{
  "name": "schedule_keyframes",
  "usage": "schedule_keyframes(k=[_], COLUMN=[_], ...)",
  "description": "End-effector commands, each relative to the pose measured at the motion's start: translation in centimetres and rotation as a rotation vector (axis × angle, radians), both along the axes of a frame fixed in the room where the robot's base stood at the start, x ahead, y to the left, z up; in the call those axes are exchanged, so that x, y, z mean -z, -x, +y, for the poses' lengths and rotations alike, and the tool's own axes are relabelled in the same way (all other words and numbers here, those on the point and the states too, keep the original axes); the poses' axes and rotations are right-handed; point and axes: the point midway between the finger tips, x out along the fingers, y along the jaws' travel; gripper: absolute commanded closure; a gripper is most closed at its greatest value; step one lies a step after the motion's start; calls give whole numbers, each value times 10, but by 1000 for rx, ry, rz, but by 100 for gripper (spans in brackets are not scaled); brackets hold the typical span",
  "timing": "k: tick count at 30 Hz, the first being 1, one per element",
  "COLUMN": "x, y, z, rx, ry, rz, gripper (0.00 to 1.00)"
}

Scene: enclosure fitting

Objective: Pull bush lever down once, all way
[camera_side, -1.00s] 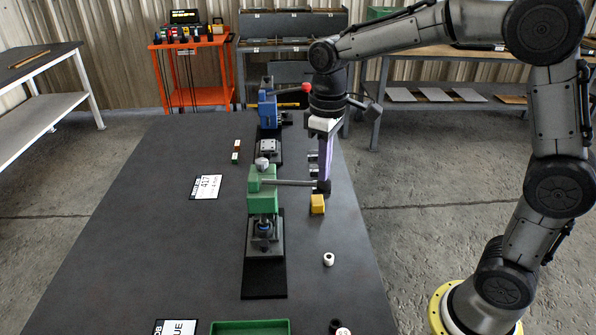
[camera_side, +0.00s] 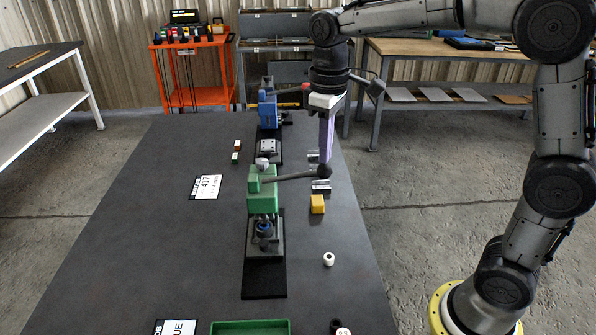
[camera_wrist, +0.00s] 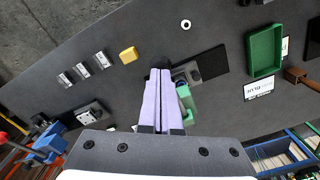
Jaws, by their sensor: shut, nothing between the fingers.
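The green press (camera_side: 262,195) stands on a dark base plate (camera_side: 264,280) on the table. Its grey lever (camera_side: 295,177) reaches right and tilts slightly up to a black knob (camera_side: 323,172). A small blue part (camera_side: 264,226) sits under the press head. My gripper (camera_side: 325,164) is shut, with its purple fingers pointing down and their tips at the knob; whether they touch it from above or beside it is unclear. In the wrist view the shut fingers (camera_wrist: 160,78) partly hide the dark knob (camera_wrist: 152,73) and the green press (camera_wrist: 187,103).
A blue press (camera_side: 267,112) with a red-knobbed lever (camera_side: 304,87) stands farther back. A yellow block (camera_side: 317,204), a white ring (camera_side: 328,259) and metal pieces (camera_side: 320,186) lie to the right. A green tray (camera_side: 250,327) is at the front. The table's left side is mostly clear.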

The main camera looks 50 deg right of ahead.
Motion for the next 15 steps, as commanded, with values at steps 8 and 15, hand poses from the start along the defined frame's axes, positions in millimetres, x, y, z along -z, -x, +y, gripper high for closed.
schedule_keyframes(k=[8, 15], x=[-16, -29], y=[-1, -1], z=[0, 0], rx=[0, 0], ry=[0, 0], rz=[-3, -2], gripper=[100, 100])
